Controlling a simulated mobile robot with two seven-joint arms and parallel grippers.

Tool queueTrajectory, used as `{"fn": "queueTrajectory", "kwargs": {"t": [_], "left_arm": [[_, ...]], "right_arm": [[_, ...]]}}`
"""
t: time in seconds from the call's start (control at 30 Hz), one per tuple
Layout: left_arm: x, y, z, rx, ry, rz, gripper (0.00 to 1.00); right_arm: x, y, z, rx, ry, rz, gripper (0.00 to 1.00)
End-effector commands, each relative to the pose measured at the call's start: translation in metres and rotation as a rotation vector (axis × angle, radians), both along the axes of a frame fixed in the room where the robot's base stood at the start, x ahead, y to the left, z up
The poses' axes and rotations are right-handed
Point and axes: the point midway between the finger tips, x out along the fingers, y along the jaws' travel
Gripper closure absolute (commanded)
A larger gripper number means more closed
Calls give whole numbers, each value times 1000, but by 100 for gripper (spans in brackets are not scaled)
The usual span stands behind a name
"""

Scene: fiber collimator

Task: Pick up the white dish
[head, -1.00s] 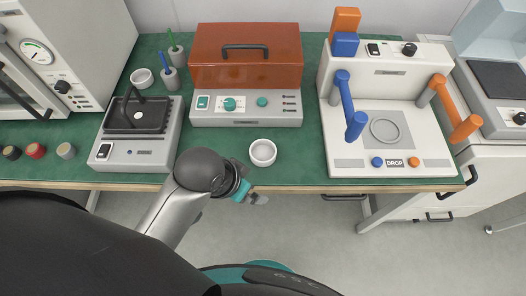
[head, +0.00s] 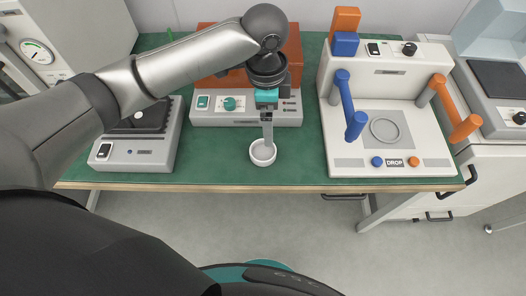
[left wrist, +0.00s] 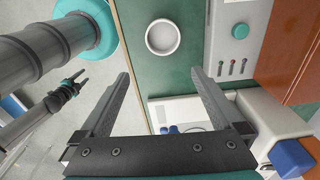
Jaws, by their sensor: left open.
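The white dish (head: 263,155) is a small round bowl on the green bench top, near its front edge. It also shows in the left wrist view (left wrist: 163,37), empty. My left gripper (head: 267,141) points down above the dish, and in the head view its fingers overlap the dish's far rim. In the left wrist view my left gripper (left wrist: 161,72) is open, with nothing between its fingers, and the dish appears beyond the fingertips. My right gripper (left wrist: 78,80) shows small at the left of the wrist view, away from the dish; its opening is unclear.
An orange-brown lidded box on a grey base (head: 246,112) stands behind the dish. A white machine with blue and orange handles (head: 345,165) stands to the right. A grey device (head: 135,157) stands to the left. Bare green bench top surrounds the dish.

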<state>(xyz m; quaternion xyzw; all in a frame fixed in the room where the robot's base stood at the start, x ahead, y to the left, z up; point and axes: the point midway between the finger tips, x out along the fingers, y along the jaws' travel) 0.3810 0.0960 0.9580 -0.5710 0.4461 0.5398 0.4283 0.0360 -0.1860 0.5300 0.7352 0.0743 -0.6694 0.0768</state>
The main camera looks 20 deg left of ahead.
Motion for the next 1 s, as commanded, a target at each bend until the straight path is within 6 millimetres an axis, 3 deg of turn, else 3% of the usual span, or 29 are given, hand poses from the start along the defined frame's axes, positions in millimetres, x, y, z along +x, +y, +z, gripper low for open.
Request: {"fn": "queueTrajectory", "kwargs": {"t": [0.1, 0.23, 0.6, 1.0], "left_arm": [[7, 13, 9, 37, 13, -11, 0], [8, 18, 6, 49, 22, -16, 0], [8, 17, -68, 49, 22, -16, 0], [7, 16, -99, 48, 20, -17, 0]], "right_arm": [[0, 0, 0, 0, 0, 0, 50], [0, 0, -2, 0, 0, 0, 50], [0, -1, -22, -2, 1, 1, 50], [-1, -2, -30, -3, 1, 1, 50]]}}
